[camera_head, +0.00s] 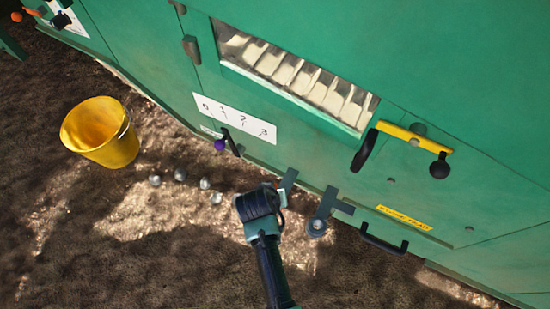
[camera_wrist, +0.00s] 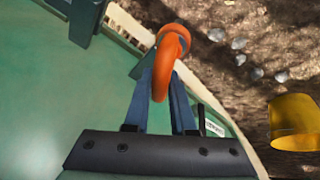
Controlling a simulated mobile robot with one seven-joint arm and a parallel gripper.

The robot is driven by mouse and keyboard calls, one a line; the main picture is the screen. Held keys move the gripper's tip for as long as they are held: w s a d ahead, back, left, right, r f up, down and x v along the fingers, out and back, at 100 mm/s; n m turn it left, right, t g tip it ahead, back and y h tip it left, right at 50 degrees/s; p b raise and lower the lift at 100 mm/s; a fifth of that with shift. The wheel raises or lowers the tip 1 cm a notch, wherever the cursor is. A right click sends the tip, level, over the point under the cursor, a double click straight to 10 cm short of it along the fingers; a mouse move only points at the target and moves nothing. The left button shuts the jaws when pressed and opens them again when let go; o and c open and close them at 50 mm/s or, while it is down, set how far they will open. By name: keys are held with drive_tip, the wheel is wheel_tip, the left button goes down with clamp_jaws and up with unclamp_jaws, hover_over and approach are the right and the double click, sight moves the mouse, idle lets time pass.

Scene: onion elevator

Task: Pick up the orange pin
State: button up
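In the wrist view, the orange pin (camera_wrist: 173,38) shows as a thick curved orange hook or ring. Its lower end lies between the two blue fingers of my gripper (camera_wrist: 163,82). The fingers are close together, with only about the pin's thickness between them, and appear shut on it. The rest of the pin is hidden, so I cannot tell whether it still sits in its fitting. In the head view, my gripper (camera_head: 262,205) is a dark shape near the lower edge of the green machine (camera_head: 400,60), and the pin is hidden there.
A yellow bucket (camera_head: 118,150) stands on the dirt at the left, with several grey stones (camera_head: 181,174) near it. The machine wall has a black handle (camera_head: 384,243), a yellow lever (camera_head: 414,137) and a purple knob (camera_head: 220,145). Open ground lies at the lower left.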

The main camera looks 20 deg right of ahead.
clamp_jaws()
drive_tip(key=shift+r, duration=0.15)
wheel_tip(320, 180, up, 10)
drive_tip(key=p, duration=0.5)
drive_tip(key=a+r+n+t+y, duration=0.1)
drive_tip(key=a+r+n, duration=0.2)
drive_tip(key=a+r, duration=1.1)
wheel_tip(320, 180, up, 23)
drive_tip(key=s+d+p, duration=0.1)
drive_tip(key=s+p, duration=0.1)
drive_tip(key=p, duration=2.9)
drive_tip(key=shift+d+r+p, duration=0.15)
drive_tip(key=shift+d+p, duration=0.1)
drive_tip(key=shift+p, duration=0.15)
